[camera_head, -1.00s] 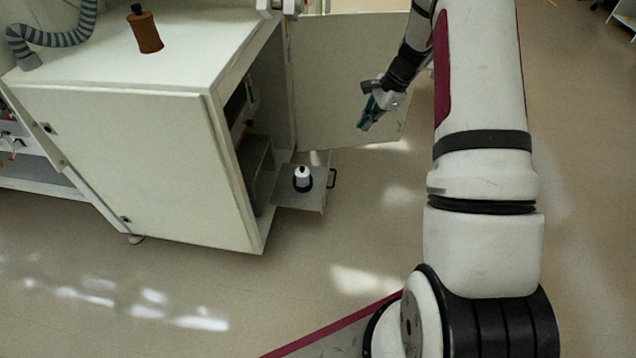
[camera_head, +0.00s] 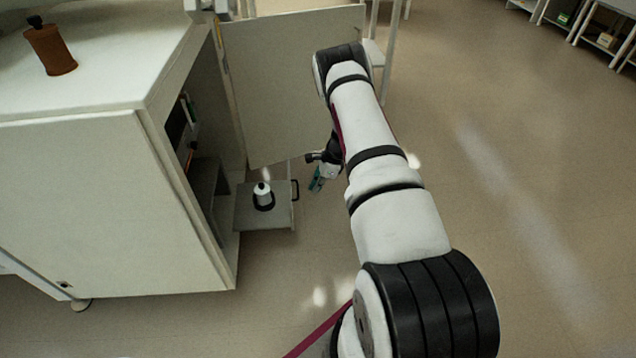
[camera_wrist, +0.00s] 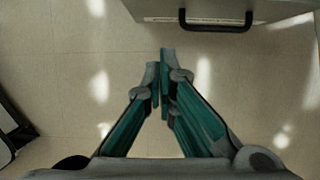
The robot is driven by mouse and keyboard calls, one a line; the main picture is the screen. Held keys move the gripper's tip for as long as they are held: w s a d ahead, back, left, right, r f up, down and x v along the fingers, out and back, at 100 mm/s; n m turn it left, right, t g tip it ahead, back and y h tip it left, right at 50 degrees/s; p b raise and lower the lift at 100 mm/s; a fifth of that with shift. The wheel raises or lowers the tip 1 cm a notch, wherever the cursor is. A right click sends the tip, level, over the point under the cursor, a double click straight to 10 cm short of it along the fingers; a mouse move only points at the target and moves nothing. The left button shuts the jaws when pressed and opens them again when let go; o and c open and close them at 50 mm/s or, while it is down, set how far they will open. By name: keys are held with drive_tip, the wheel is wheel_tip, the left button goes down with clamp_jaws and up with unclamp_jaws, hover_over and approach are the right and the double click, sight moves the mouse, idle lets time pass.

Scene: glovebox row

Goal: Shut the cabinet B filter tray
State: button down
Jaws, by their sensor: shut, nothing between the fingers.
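The filter tray (camera_head: 250,218) is a grey flat drawer sticking out of the open cabinet (camera_head: 85,205), low near the floor. A white bottle with a dark cap (camera_head: 263,195) stands on it in a dark ring. The tray's black handle (camera_head: 296,190) is on its outer edge; in the wrist view the handle (camera_wrist: 215,27) shows at the top, with the tray's front edge (camera_wrist: 185,10) behind it. My gripper (camera_head: 315,187), with green fingers, is right of the handle, apart from it. In the wrist view my gripper (camera_wrist: 160,55) is shut and empty, pointing toward the handle.
The cabinet's open door (camera_head: 290,85) stands behind the tray. A brown bottle (camera_head: 52,50) is on the cabinet top. Open floor (camera_head: 500,220) lies to the right, with shelves (camera_head: 605,40) far back right.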

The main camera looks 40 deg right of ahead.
drive_tip(key=w+a+f+b, duration=0.2)
drive_tip(key=w+a+f, duration=0.1)
drive_tip(key=a, duration=0.1)
drive_tip(key=shift+a+f, duration=0.25)
drive_tip(key=shift+f, duration=0.1)
